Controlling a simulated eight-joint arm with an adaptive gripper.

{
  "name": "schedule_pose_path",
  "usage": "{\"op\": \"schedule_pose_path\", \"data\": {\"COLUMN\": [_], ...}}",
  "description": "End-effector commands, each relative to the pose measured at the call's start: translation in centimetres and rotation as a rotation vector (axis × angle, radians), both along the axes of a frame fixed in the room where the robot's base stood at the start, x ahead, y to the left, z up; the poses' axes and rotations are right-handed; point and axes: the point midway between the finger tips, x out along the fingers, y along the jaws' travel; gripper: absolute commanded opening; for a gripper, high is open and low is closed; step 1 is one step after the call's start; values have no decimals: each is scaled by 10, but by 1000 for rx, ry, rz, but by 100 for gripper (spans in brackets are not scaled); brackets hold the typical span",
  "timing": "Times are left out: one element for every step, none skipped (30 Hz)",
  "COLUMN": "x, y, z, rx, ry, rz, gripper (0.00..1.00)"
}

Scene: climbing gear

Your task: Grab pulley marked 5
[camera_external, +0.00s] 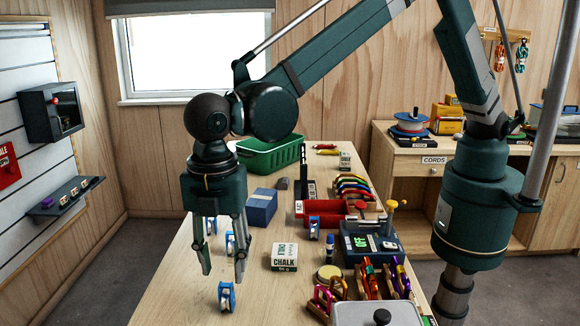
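Several small blue-and-white pulleys stand on the bench. One pulley (227,297) is near the front left edge, another pulley (231,244) is behind my gripper's fingers, and a third pulley (211,226) is partly hidden by them. One more pulley (314,228) stands by the red tray. No number is legible on any of them, so I cannot tell which is marked 5. My gripper (223,272) points down over the left part of the bench. Its fingers are spread apart with nothing visibly held. The front pulley appears just below and in front of the fingertips.
A white chalk block (284,257) and a blue box (261,207) lie right of my gripper. A green crate (270,157) stands behind. A red tray (330,211), a dark scale (370,243) and carabiners (383,281) crowd the right side. The front left bench (175,290) is clear.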

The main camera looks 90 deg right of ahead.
Motion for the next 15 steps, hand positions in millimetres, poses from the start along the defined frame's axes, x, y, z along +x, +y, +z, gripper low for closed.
{"op": "schedule_pose_path", "data": {"x": [0, 0, 0, 0, 0, 0, 0, 0, 0, 0, 0, 0, 0, 0, 0], "y": [0, 0, 0, 0, 0, 0, 0, 0, 0, 0, 0, 0, 0, 0, 0], "z": [-1, -3, -5, -7, -9, -12, -15, -17, -20, -22, -23, -25, -25, -26, -26], "rx": [0, 0, 0, 0, 0, 0, 0, 0, 0, 0, 0, 0, 0, 0, 0], "ry": [0, 0, 0, 0, 0, 0, 0, 0, 0, 0, 0, 0, 0, 0, 0], "rz": [0, 0, 0, 0, 0, 0, 0, 0, 0, 0, 0, 0, 0, 0, 0], "gripper": [36, 36, 36, 36, 36, 36, 36, 36, 36, 36, 36, 36, 36, 36, 36]}}
